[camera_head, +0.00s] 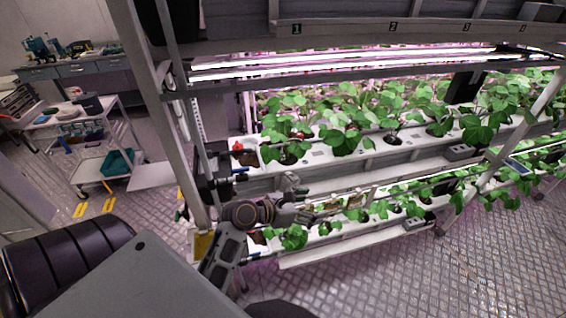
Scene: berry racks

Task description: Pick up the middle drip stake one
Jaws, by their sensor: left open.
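My left arm comes in from the lower left, and its gripper (304,202) is at the lower tier of the rack, in front of the left end of the lower trough. The gripper is open, and I see nothing held in it. Small tan pieces (333,205) stand just right of the gripper along the lower trough (340,236). They are too small to tell whether one is the middle drip stake. My right gripper is not in view.
Strawberry plants (345,132) fill the upper trough (318,154), and more plants (292,238) grow in the lower one. A rack post (165,120) stands left of my gripper. A white cart (88,133) stands farther left.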

